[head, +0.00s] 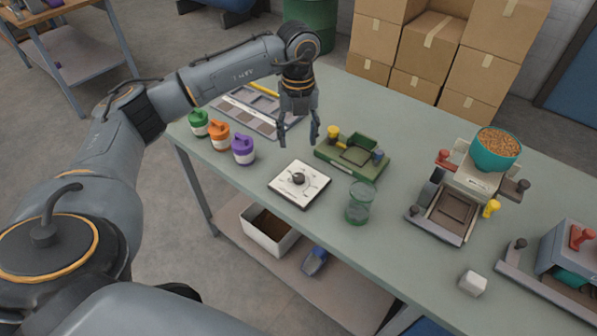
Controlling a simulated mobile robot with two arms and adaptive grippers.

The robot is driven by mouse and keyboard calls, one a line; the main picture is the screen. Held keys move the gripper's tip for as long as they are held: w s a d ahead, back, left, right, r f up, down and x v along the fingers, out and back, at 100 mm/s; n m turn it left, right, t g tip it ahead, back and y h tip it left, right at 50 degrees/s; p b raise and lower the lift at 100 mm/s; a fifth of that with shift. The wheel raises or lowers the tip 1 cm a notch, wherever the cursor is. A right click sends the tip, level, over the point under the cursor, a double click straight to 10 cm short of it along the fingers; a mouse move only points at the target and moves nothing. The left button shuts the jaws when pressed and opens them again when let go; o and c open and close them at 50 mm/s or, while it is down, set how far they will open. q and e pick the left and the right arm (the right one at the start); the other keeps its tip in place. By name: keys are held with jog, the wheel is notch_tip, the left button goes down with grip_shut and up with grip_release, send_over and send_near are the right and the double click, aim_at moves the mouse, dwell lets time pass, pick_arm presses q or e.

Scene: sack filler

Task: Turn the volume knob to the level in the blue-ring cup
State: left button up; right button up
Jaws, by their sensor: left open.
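A white square plate (313,190) with dark markings lies on the green table. My left gripper (300,139) is open and empty, pointing down above the table behind the plate. It is apart from the knob. A clear, greenish cup (359,203) stands upright to the right of the plate. I cannot make out a blue ring or the level in it. My right gripper is not in view.
A green device (352,157) with a yellow knob stands behind the plate. Green (198,123), orange (218,136) and purple (243,149) lidded containers stand left. A machine with a teal bowl of pellets (496,149) and a white block (472,283) are right. The table around the cup is clear.

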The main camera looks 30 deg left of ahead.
aim_at(299, 176)
pick_arm(q)
notch_tip(299, 176, down, 13)
jog(key=p, duration=0.3)
jog(key=shift+d, duration=0.1)
grip_shut()
jog(key=shift+f, duration=0.1)
